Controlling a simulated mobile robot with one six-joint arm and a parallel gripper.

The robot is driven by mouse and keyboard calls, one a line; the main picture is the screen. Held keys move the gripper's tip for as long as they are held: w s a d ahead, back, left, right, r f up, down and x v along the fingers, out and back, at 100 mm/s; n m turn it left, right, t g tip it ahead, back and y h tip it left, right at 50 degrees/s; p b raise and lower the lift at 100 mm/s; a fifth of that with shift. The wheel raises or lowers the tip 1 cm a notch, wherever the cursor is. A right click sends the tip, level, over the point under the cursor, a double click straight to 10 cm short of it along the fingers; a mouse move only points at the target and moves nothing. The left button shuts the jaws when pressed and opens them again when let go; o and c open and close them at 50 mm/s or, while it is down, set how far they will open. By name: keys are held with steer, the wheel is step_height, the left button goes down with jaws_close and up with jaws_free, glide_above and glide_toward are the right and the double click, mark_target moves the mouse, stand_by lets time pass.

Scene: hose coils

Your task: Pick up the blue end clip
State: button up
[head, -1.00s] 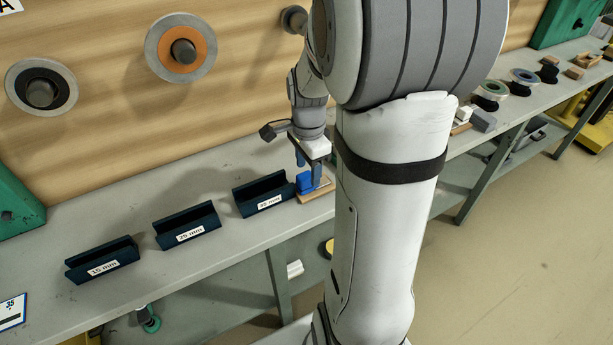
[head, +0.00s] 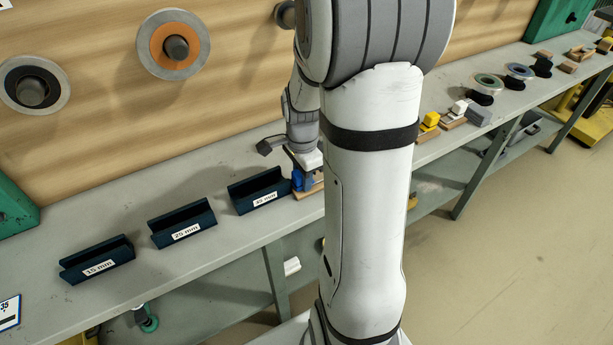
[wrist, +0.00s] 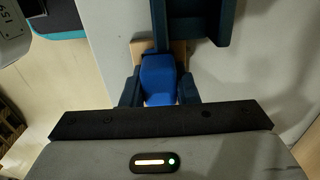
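The blue end clip (wrist: 158,80) sits on a small wooden block (wrist: 179,50) on the bench. In the wrist view my gripper (wrist: 159,88) has one finger on each side of the clip, with the fingers spread. A narrow gap seems to show at the fingers, and I cannot tell whether either one touches it. In the head view my gripper (head: 304,182) is low over the block, beside the right end of the rightmost dark blue holder (head: 258,190).
Two more dark holders (head: 183,223) (head: 97,259) stand to the left on the grey bench (head: 130,200). Yellow (head: 430,120) and white (head: 459,107) clips on blocks stand right of my arm. Reels hang on the wooden wall behind. The bench front is clear.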

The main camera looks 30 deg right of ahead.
steer(key=c, duration=0.5)
steer(key=shift+o, duration=0.2)
steer(key=shift+r, duration=0.1)
